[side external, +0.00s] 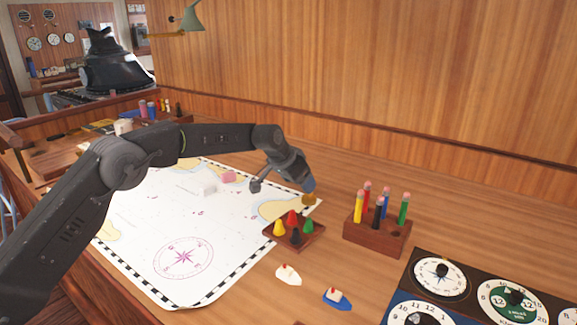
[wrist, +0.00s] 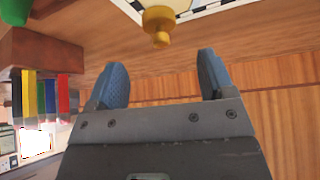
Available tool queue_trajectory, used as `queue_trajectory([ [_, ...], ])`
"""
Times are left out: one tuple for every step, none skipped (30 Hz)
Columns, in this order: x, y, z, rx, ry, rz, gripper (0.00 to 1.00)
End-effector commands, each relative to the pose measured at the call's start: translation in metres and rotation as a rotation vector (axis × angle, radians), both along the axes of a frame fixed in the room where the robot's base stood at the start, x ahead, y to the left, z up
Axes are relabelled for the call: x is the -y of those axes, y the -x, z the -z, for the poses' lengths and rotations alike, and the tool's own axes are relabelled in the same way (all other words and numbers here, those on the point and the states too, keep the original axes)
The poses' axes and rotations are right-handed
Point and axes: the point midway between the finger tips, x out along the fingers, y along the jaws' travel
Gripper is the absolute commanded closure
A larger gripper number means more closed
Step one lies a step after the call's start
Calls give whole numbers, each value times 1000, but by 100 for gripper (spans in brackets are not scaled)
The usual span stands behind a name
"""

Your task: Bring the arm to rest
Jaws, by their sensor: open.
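My arm reaches over the chart from the left in the side view. My gripper (side external: 308,187) is low near the right edge of the chart, pointing down. In the wrist view its two blue-tipped fingers (wrist: 161,75) are spread apart with nothing between them. A small brass piece (side external: 311,199) is right by the gripper in the side view. In the wrist view the brass piece (wrist: 158,22) lies beyond the fingertips, at the chart's edge. The side view does not show clearly whether the fingers touch it.
The white chart (side external: 140,225) covers the desk's left. A tray with coloured pawns (side external: 279,229) and a wooden block (side external: 366,237) of coloured pegs stand near the gripper. Two toy boats (side external: 288,275) and a dial panel (side external: 462,258) are in front. Bare desk lies behind the block.

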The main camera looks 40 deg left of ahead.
Motion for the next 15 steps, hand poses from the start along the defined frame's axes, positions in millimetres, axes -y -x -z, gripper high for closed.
queue_trajectory([
  [-2, 6, -12, 3, 0, -1, 24],
  [-3, 10, -16, 3, 0, -1, 24],
  [-4, 14, -23, 3, 0, -1, 24],
  [-5, 17, -29, 3, 0, -1, 24],
  [-6, 20, -33, 2, 1, 0, 24],
  [-6, 23, -38, 2, 1, 0, 24],
  [-7, 26, -41, 1, 0, 0, 24],
  [-8, 28, -45, 1, 0, 0, 24],
  [-8, 30, -48, 1, 0, 0, 24],
  [-9, 31, -51, 1, 0, 0, 24],
  [-9, 33, -53, 1, 0, 0, 24],
  [-10, 34, -55, 1, 0, 0, 24],
  [-10, 35, -56, 1, 1, -1, 24],
  [-10, 37, -59, 1, 1, -1, 24],
  [-10, 40, -63, 1, 0, -4, 24],
])
